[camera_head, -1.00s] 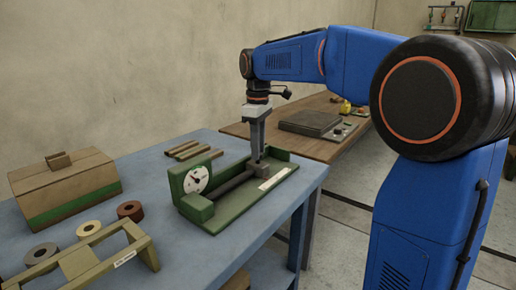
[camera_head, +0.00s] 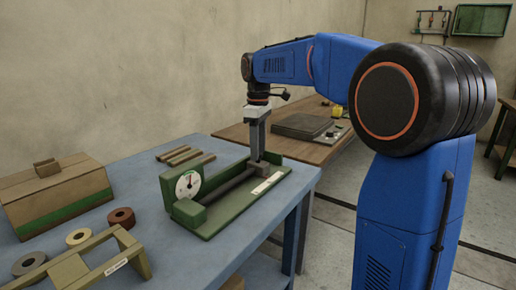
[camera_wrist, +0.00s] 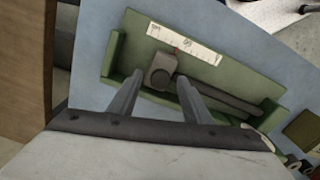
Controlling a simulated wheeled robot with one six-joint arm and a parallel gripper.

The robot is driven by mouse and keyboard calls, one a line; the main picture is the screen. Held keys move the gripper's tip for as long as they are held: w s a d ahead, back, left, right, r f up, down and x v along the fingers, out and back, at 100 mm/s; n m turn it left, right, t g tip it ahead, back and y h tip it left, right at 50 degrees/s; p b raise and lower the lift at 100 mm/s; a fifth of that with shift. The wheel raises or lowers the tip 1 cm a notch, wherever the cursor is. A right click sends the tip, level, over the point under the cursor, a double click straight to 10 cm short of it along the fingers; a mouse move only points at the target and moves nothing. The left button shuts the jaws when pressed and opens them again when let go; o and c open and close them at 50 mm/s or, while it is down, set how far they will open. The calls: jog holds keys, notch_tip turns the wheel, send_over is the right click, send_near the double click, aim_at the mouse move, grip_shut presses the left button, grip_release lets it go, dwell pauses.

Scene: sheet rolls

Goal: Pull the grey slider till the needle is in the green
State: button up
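The grey slider (camera_wrist: 160,72) is a block on a dark bar inside a green tray-like fixture (camera_head: 228,220). In the head view the slider (camera_head: 258,167) is toward the fixture's far right end. The round white dial (camera_head: 188,184) stands at the fixture's near left end. Its needle points roughly upward; the green band is too small to place the needle against exactly.
A white scale strip (camera_wrist: 185,42) runs along the fixture's edge. On the blue table (camera_head: 140,222) are a tan box (camera_head: 60,195), several rolls, a wooden rack (camera_head: 75,272) and tan bars (camera_head: 183,155). A brown table (camera_head: 232,132) stands behind.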

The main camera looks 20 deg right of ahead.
notch_tip(320, 180, up, 17)
jog(key=shift+r, duration=0.2)
dwell(0.5)
dwell(0.3)
jog(key=s+d+f+m+t, duration=0.1)
jog(key=s+f+m, duration=0.3)
jog(key=s, duration=0.5)
jog(key=s+d+f+m+t, duration=0.1)
jog(key=s+f, duration=0.6)
jog(key=s, duration=0.2)
jog(key=s+f+m+t, duration=0.1)
jog(key=s+f+m, duration=0.1)
jog(key=s+f, duration=0.6)
jog(key=s+d+f+m+t, duration=0.1)
jog(key=s+f+m, duration=0.2)
jog(key=s+f, duration=0.6)
notch_tip(320, 180, down, 5)
jog(key=shift+s+r+t, duration=0.15)
jog(key=shift+s+t, duration=0.05)
jog(key=shift+t, duration=0.2)
